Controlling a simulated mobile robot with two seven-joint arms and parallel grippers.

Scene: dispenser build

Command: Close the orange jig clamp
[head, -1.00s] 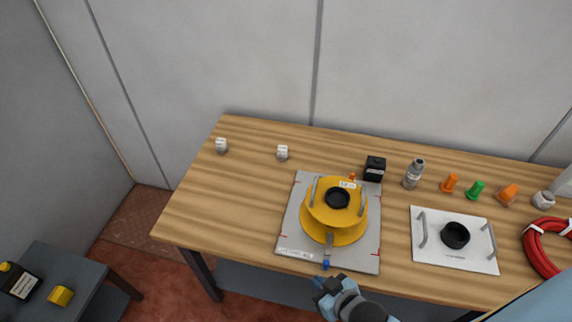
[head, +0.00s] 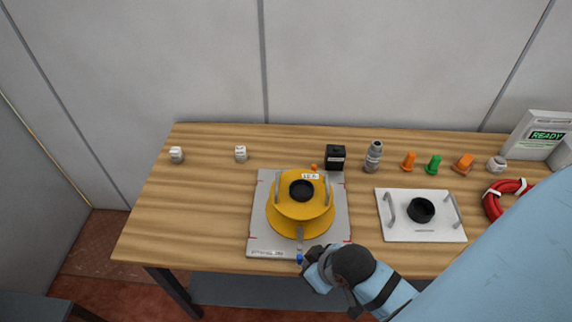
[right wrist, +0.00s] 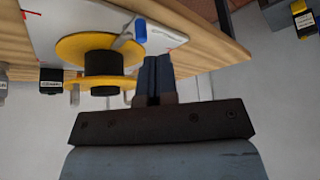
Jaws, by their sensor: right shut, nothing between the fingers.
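A grey jig plate (head: 262,235) lies on the table and carries a yellow spool (head: 283,222) with a black hub. A small orange clamp tip (head: 314,167) shows at the plate's back edge, behind the spool; the spool hides most of that clamp. A grey clamp lever with a blue tip (head: 300,259) is at the plate's front edge; the blue tip also shows in the right wrist view (right wrist: 140,31). My right gripper (head: 312,252) is just right of the blue tip. Its fingers (right wrist: 157,75) are together and empty. My left gripper is not in view.
A black box (head: 335,158) and a grey bottle (head: 373,157) stand behind the plate. A white plate with handles (head: 395,228) lies to the right, with a red ring (head: 495,207) beyond. Orange and green pieces stand along the back. The table's left side is mostly clear.

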